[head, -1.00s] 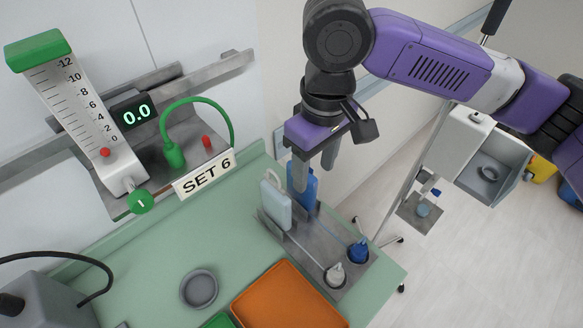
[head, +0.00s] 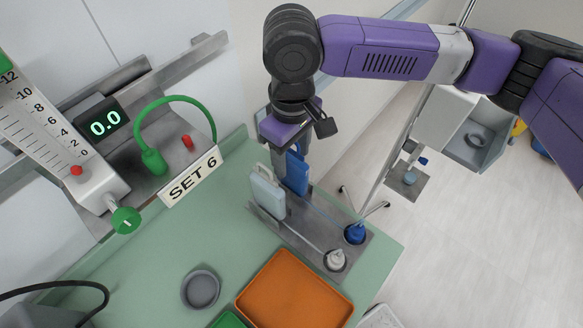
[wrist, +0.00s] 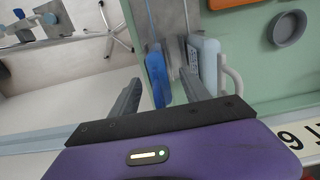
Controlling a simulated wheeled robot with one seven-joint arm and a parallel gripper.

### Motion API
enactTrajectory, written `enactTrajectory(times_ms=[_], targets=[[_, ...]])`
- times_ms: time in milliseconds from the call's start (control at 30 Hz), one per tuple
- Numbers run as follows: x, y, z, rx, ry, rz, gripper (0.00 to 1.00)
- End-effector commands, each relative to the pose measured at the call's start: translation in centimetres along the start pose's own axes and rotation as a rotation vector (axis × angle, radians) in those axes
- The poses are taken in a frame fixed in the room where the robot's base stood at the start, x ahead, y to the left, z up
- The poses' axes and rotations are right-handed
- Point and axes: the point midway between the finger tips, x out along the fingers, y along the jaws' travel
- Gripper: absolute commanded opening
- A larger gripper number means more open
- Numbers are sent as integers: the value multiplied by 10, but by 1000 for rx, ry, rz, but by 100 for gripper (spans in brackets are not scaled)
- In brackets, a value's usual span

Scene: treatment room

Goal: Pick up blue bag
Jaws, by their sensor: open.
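The blue bag (head: 297,172) stands upright in a grey metal rack (head: 318,228) on the green counter, beside a pale blue-white bag (head: 267,192). In the wrist view the blue bag (wrist: 157,76) lies between the two fingers, and the pale bag (wrist: 205,62) is just outside the right finger. My gripper (wrist: 163,92) is open, with its fingers pointing down at the rack. In the head view my gripper (head: 291,150) is at the top of the blue bag and partly overlaps it. I cannot tell whether a finger touches it.
Blue (head: 355,233) and white (head: 335,260) capped connectors sit at the rack's front. An orange tray (head: 293,292) and a grey round dish (head: 200,289) lie on the counter. A pole stand is right of the counter.

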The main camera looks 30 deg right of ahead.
Motion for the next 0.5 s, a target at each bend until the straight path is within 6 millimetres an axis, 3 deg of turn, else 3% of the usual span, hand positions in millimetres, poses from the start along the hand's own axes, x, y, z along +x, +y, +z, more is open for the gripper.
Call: enactTrajectory(times_ms=[133, 367, 500], targets=[[10, 0, 0, 0, -1, -1, 55], [11, 0, 0, 0, 0, 0, 53], [11, 0, 0, 0, 0, 0, 25]])
